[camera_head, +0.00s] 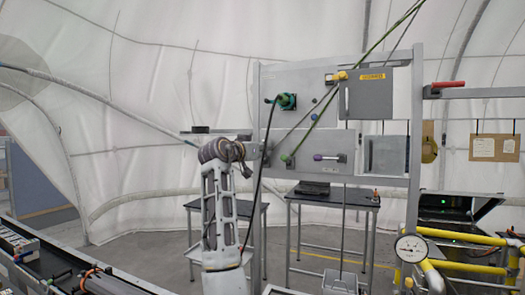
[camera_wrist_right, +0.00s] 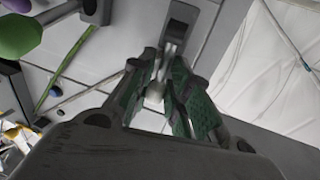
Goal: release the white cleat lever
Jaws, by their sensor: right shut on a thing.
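My right arm reaches up to the left edge of the equipment panel (camera_head: 300,80) in the head view. My right gripper (camera_head: 254,150) is at that edge, left of the green knob (camera_head: 287,160); its fingers are small and hard to make out there. In the right wrist view my right gripper (camera_wrist_right: 172,98) has its green-padded fingers close around a small whitish piece (camera_wrist_right: 154,92), which looks like the cleat lever. A grey bracket (camera_wrist_right: 180,22) stands just beyond the fingertips. Most of the lever is hidden by the fingers. My left gripper is not in view.
A purple knob (camera_head: 320,157) is right of the green one. A black cable (camera_head: 258,195) hangs in front of the panel by my right arm. A grey box door (camera_head: 366,98) is at the panel's upper right. A gauge (camera_head: 410,248) and yellow pipes (camera_head: 465,267) stand at lower right.

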